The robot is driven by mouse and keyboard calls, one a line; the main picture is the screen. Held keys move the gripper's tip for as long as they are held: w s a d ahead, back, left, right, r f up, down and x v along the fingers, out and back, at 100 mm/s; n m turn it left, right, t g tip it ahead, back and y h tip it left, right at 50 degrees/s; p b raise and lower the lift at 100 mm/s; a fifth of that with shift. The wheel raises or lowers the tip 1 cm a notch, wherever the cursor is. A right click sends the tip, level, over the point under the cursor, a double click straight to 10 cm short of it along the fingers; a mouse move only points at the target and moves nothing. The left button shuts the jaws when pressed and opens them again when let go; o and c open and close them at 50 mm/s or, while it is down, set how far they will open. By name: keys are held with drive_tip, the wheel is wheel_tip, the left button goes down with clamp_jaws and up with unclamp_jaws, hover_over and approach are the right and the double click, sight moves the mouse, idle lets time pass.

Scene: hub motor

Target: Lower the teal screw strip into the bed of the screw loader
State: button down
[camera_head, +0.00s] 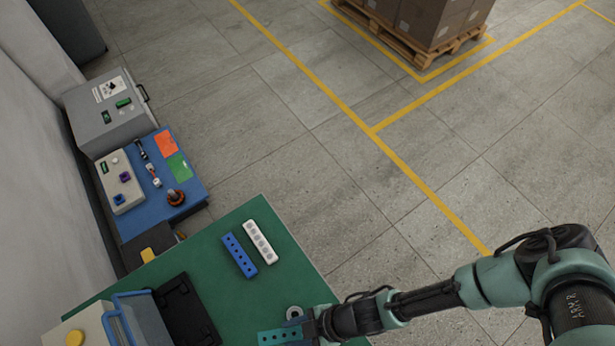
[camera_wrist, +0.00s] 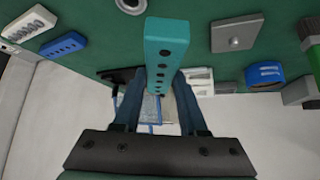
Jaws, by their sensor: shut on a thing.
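The teal screw strip (camera_head: 278,337) is at the bottom edge of the head view, partly cut off. It also shows in the wrist view (camera_wrist: 167,45), with a row of dark holes, reaching out past my fingers. My gripper (camera_head: 312,328) is shut on one end of it; both fingers (camera_wrist: 155,105) show in the wrist view. The height of the strip over the table is hard to tell. What looks like the screw loader, a machine with a blue handle (camera_head: 112,322) and a black bed (camera_head: 185,312), stands left of my gripper.
The green table (camera_head: 285,255) holds a blue strip (camera_head: 239,255), a white strip (camera_head: 260,242) and a pale ring (camera_head: 294,313) close to my gripper. The wrist view shows a grey plate (camera_wrist: 238,35) and a blue roll (camera_wrist: 264,73). A blue work surface (camera_head: 178,203) with small parts lies beyond.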

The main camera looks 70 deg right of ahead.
drive_tip(key=w+a+m+h+b, duration=0.2)
drive_tip(key=w+m+h+b, duration=0.1)
drive_tip(key=w, duration=0.6)
drive_tip(key=w+a+f+m+h+b, duration=0.1)
drive_tip(key=w+m+b, duration=0.4)
drive_tip(key=w, duration=0.5)
drive_tip(key=w+a+f+m+h+b, duration=0.1)
drive_tip(key=w+a+m+h+b, duration=0.2)
drive_tip(key=w, duration=0.6)
drive_tip(key=shift+w+a+m+g+h+b, duration=0.15)
drive_tip(key=shift+m+h+b, duration=0.1)
drive_tip(key=shift+m+h, duration=0.2)
drive_tip(key=shift+a+m+g+h+b, duration=0.15)
drive_tip(key=shift+m+h+b, duration=0.15)
drive_tip(key=shift+m, duration=0.25)
drive_tip(key=shift+f+b, duration=1.15)
drive_tip(key=shift+f, duration=0.05)
drive_tip(key=shift+f, duration=0.1)
drive_tip(key=shift+f+b, duration=0.85)
drive_tip(key=shift+f+b, duration=0.75)
drive_tip(key=shift+f, duration=0.05)
drive_tip(key=shift+f, duration=0.2)
